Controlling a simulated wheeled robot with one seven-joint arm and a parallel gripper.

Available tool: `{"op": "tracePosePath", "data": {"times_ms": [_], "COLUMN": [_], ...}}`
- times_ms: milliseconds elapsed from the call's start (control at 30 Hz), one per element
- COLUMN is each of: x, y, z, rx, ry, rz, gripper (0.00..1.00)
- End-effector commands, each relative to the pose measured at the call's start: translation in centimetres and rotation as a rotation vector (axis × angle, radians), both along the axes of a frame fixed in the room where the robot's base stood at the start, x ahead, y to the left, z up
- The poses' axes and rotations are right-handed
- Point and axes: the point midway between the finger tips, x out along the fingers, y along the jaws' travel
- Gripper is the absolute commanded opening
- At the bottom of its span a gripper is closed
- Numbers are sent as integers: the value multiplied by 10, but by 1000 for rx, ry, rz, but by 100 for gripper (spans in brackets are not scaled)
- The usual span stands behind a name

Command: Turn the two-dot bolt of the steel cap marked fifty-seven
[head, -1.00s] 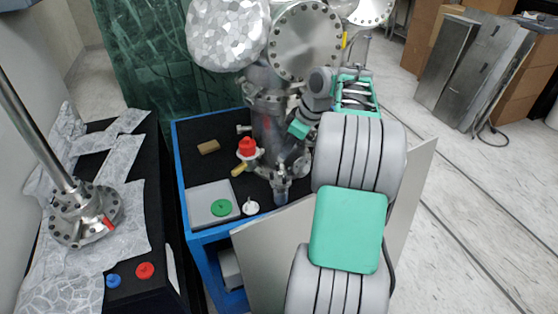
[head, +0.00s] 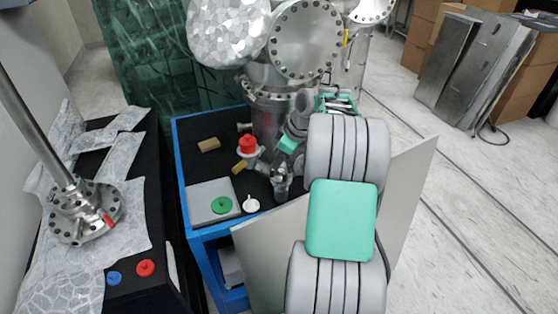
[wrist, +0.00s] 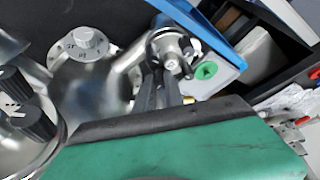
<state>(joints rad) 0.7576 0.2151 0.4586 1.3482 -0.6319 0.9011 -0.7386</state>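In the wrist view a round steel cap (wrist: 78,44) with small dark marks sits on the steel pipework at upper left. The marks are too small to read for sure, and I cannot make out two dots on a bolt. A second round steel fitting (wrist: 172,52) with a bolt head at its middle is at upper centre. My gripper (wrist: 160,80) has two dark fingers with a gap between them, just below that fitting. I see nothing held, and cannot tell whether they touch the fitting.
A large steel chamber (head: 306,40) rises behind. A pale panel (head: 270,245) leans in front.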

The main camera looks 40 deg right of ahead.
Motion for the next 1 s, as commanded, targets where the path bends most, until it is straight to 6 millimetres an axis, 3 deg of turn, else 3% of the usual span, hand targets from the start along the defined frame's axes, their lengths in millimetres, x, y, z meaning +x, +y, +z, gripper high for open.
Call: {"op": "tracePosePath", "data": {"times_ms": [567, 1000], "x": [0, 0], "y": [0, 2], "z": [1, -1], "rx": [-1, -1], "ry": [-2, -4], "rz": [-16, -256], "gripper": [0, 0]}}
